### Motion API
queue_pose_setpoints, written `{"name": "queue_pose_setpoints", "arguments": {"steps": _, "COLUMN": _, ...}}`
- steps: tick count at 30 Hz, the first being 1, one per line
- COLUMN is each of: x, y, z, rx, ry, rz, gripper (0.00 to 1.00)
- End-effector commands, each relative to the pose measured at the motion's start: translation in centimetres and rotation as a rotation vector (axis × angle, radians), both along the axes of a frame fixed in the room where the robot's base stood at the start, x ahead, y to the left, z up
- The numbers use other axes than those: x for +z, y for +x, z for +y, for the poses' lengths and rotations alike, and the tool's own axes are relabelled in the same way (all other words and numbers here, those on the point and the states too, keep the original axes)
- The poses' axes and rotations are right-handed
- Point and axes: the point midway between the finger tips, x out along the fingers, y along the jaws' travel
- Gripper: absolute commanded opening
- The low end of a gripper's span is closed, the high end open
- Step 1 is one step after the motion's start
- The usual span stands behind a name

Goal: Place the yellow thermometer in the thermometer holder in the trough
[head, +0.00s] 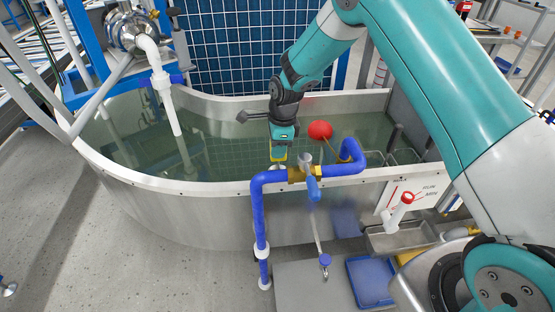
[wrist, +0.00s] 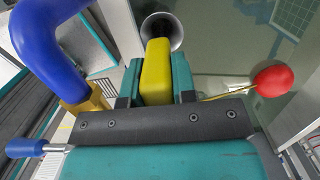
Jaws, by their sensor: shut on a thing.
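The yellow thermometer (wrist: 156,72) is between the two teal fingers of my gripper (wrist: 155,80) in the wrist view. In the head view a bit of the yellow thermometer (head: 278,154) shows below my gripper (head: 280,146), over the trough's near side. A round metal funnel-like cup (wrist: 162,30), likely the thermometer holder, shows just beyond the thermometer's far end; its rim also shows in the head view (head: 278,167). I cannot tell whether the thermometer's tip is inside it. The trough (head: 180,195) is a large metal tank filled with greenish water.
A blue pipe (head: 259,215) with a brass valve runs over the trough's near rim, close beside my gripper. A red float ball (head: 320,130) on a brass rod is just right. A white pipe (head: 165,90) hangs at the left. A blue tray (head: 369,282) lies below.

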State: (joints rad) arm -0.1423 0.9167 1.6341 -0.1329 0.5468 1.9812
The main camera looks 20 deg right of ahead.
Motion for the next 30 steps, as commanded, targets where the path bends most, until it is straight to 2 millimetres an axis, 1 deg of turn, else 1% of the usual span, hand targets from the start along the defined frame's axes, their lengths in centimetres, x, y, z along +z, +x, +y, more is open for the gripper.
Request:
{"name": "queue_pose_setpoints", "arguments": {"steps": 2, "x": -0.7, "y": 0.0, "z": 0.0, "rx": 0.000, "ry": 0.000, "rz": 0.000, "gripper": 0.01}}
{"name": "queue_pose_setpoints", "arguments": {"steps": 7, "x": -3.3, "y": -0.1, "z": 0.0, "rx": 0.000, "ry": 0.000, "rz": 0.003, "gripper": 0.01}}
{"name": "queue_pose_setpoints", "arguments": {"steps": 9, "x": -4.1, "y": 0.0, "z": 0.0, "rx": 0.001, "ry": 0.000, "rz": 0.000, "gripper": 0.01}}
{"name": "queue_pose_setpoints", "arguments": {"steps": 20, "x": -4.6, "y": 0.0, "z": 0.0, "rx": 0.000, "ry": 0.000, "rz": 0.000, "gripper": 0.01}}
{"name": "queue_pose_setpoints", "arguments": {"steps": 21, "x": -4.6, "y": 0.0, "z": 0.0, "rx": 0.000, "ry": 0.000, "rz": -0.001, "gripper": 0.30}}
{"name": "queue_pose_setpoints", "arguments": {"steps": 24, "x": -4.5, "y": 0.0, "z": 0.0, "rx": 0.000, "ry": 0.000, "rz": -0.001, "gripper": 0.51}}
{"name": "queue_pose_setpoints", "arguments": {"steps": 30, "x": -4.5, "y": 0.0, "z": 0.0, "rx": 0.000, "ry": 0.000, "rz": 0.000, "gripper": 0.51}}
